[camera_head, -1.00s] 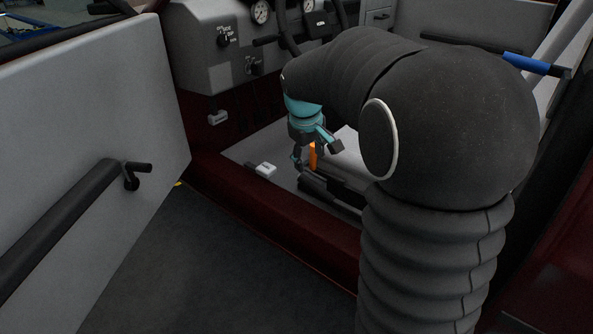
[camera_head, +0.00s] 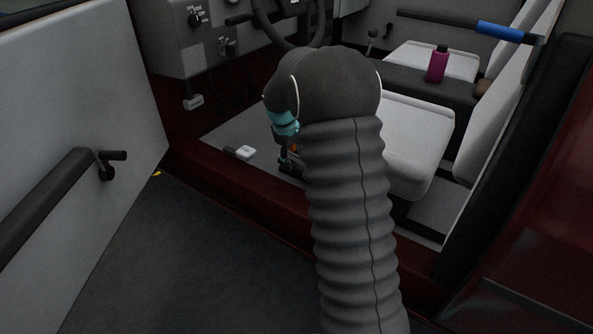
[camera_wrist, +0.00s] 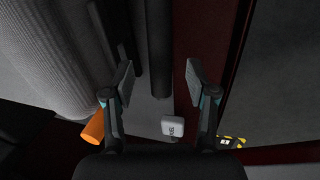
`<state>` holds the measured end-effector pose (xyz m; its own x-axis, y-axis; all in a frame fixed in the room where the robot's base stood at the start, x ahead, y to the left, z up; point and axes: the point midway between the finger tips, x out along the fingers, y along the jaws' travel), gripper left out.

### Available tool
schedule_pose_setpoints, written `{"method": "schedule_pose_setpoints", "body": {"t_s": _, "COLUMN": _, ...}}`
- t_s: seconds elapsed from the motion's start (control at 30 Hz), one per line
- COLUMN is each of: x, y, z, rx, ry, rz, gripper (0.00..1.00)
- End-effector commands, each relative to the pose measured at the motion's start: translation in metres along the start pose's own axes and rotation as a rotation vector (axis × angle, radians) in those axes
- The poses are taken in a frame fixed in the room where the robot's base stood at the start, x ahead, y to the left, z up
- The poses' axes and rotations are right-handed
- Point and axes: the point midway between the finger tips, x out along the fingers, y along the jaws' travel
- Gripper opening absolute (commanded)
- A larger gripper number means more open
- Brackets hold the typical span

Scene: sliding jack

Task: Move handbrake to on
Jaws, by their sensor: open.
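In the wrist view, a dark round bar (camera_wrist: 159,50), which looks like the handbrake lever, runs from the top edge down between and beyond my fingers. I cannot tell for certain that it is the handbrake, or read its on and off position. My gripper (camera_wrist: 158,80) is open, its two fingers spread on either side of the bar's line, with nothing held. In the head view my gripper (camera_head: 287,163) points down inside the cab doorway beside the seat, and my arm hides most of the lever area.
A white block (camera_head: 245,152) stands on the cab floor, also in the wrist view (camera_wrist: 172,127). An orange piece (camera_wrist: 93,127) is close to the left finger. The seat (camera_head: 415,140) is right of my arm, the open door (camera_head: 70,110) left. The red sill (camera_head: 215,180) crosses below.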

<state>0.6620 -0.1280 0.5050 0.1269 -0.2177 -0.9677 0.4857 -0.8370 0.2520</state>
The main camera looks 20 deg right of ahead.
Motion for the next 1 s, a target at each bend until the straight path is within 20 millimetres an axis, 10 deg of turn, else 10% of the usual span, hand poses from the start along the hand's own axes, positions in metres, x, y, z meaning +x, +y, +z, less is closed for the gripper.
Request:
{"method": "schedule_pose_setpoints", "body": {"t_s": 0.33, "x": 0.055, "y": 0.0, "z": 0.001, "rx": 0.001, "ry": -0.002, "rz": -0.001, "gripper": 0.57}}
{"method": "schedule_pose_setpoints", "body": {"t_s": 0.8, "x": 0.065, "y": 0.0, "z": 0.001, "rx": 0.001, "ry": -0.001, "rz": 0.0, "gripper": 0.57}}
{"method": "schedule_pose_setpoints", "body": {"t_s": 1.0, "x": 0.065, "y": 0.0, "z": 0.001, "rx": 0.0, "ry": -0.001, "rz": 0.0, "gripper": 0.07}}
